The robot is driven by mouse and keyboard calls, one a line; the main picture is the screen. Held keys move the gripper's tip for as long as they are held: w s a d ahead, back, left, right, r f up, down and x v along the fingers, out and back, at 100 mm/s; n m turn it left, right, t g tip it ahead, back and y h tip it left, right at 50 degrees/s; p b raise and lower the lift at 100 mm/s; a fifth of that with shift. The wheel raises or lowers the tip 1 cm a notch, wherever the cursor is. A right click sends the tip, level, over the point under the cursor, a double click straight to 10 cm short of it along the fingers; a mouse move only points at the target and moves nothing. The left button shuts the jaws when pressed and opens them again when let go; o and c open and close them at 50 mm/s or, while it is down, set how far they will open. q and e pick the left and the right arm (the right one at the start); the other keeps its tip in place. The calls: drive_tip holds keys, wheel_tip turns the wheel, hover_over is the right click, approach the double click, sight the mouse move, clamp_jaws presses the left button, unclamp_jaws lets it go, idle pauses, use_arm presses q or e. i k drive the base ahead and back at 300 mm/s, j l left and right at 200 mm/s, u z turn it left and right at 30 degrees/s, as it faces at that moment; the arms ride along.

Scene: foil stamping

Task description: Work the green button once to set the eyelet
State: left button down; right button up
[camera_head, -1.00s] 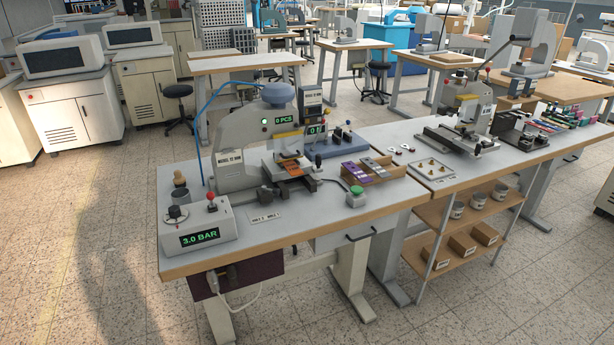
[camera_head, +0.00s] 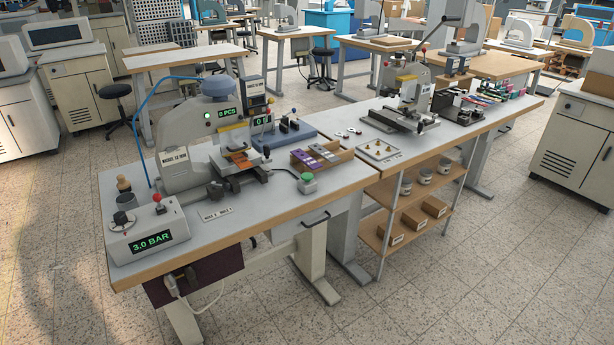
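The green button (camera_head: 307,178) is a round green cap on a small pale housing near the front edge of the left workbench, with a cable running from it. Behind it to the left stands the grey press (camera_head: 181,150), whose displays read "0 PCS" and "0". An orange piece (camera_head: 238,162) lies on the press bed under the head. An eyelet is too small to make out. Neither of my grippers is in view.
A grey control box (camera_head: 147,237) reading 3.0 BAR, with a red-topped lever, stands at the bench's left end. The floor (camera_head: 470,290) in front is clear.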

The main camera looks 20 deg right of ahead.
sight(306, 178)
drive_tip(key=i+l+z, duration=0.1)
drive_tip(key=i+z, duration=0.25)
drive_tip(key=i, duration=0.45)
drive_tip(key=i+z, duration=0.3)
drive_tip(key=i, duration=0.5)
